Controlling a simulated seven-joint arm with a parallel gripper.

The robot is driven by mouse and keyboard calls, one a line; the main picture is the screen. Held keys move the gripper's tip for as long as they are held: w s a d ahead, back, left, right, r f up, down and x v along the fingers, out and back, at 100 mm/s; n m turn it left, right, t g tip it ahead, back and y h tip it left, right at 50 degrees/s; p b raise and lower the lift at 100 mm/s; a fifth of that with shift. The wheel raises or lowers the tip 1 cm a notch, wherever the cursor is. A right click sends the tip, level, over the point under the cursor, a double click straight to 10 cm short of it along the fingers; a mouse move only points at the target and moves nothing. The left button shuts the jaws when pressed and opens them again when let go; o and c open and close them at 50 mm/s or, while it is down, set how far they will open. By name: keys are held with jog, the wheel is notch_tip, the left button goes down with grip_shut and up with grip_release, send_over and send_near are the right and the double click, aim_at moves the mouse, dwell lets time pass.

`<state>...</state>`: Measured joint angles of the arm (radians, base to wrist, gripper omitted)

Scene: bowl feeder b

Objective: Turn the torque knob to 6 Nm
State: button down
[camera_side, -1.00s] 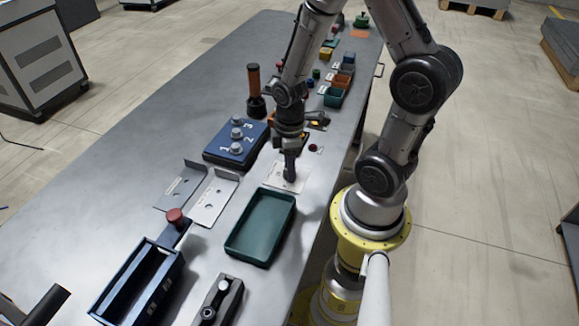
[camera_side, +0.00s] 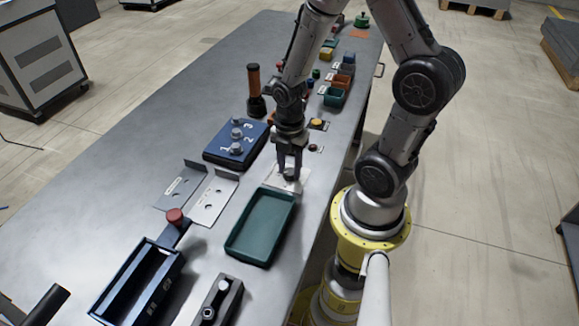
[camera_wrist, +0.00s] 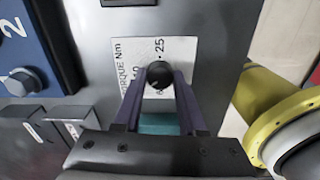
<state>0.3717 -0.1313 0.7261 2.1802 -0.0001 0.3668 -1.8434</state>
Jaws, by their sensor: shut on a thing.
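The torque knob (camera_wrist: 159,75) is a small dark round knob on a white plate (camera_wrist: 187,47) marked "TORQUE Nm" with a scale; "25" is legible, other numbers are partly covered. My gripper (camera_wrist: 159,84) is shut on the knob, one finger on each side of it, in the wrist view. In the side view my gripper (camera_side: 289,176) points down at the white plate (camera_side: 298,186), and its fingers largely hide the knob. Where the knob's pointer stands cannot be told.
A green tray (camera_side: 231,248) lies just in front of the plate. A blue block with numbered knobs (camera_side: 213,154) stands to the left, with grey angle brackets (camera_side: 228,178) near it.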

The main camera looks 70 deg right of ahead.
aim_at(290, 171)
jog(key=n, duration=0.5)
jog(key=shift+n, duration=2.5)
jog(key=shift+c, duration=2.4)
grip_release()
notch_tip(290, 171, up, 14)
